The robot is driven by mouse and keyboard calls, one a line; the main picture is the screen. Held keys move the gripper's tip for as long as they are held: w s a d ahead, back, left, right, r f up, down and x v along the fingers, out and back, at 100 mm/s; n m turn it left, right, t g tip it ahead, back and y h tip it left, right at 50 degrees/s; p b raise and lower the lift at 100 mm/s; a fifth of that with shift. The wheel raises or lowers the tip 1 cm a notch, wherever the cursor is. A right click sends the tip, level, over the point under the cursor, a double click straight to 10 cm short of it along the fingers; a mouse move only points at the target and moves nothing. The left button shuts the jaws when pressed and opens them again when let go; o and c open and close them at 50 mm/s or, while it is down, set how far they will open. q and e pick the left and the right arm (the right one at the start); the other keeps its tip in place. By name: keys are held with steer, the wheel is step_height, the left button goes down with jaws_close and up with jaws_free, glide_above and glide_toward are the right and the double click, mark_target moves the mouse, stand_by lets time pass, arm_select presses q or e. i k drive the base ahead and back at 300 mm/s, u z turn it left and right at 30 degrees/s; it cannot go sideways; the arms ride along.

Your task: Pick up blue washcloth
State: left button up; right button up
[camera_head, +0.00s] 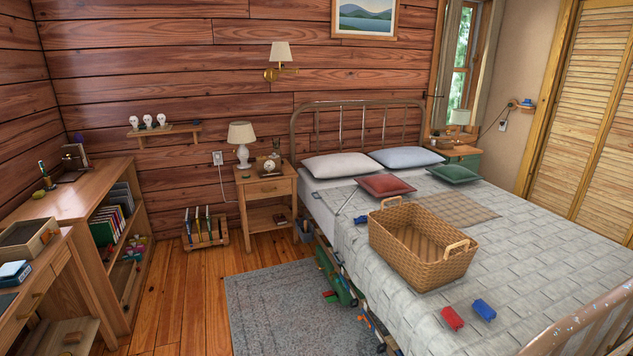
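A small blue bundle (484,310), which looks like the blue washcloth, lies on the quilt of the bed (560,262) near the foot end. Neither of my grippers shows in the head view.
A large empty-looking wicker basket (424,270) stands on the bed behind the bundles. The metal footboard (590,322) rises at the lower right. A grey rug (285,305) covers floor left of the bed; green and orange items lie along the bedside. A wooden desk (75,270) stands left.

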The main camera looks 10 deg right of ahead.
mark_target(361, 219)
steer(key=z, duration=0.4)
steer(key=i, duration=0.7)
steer(key=u, duration=1.05)
steer(key=i, duration=2.35)
steer(key=z, duration=3.45)
steer(key=i, duration=0.4)
steer(key=u, duration=0.1)
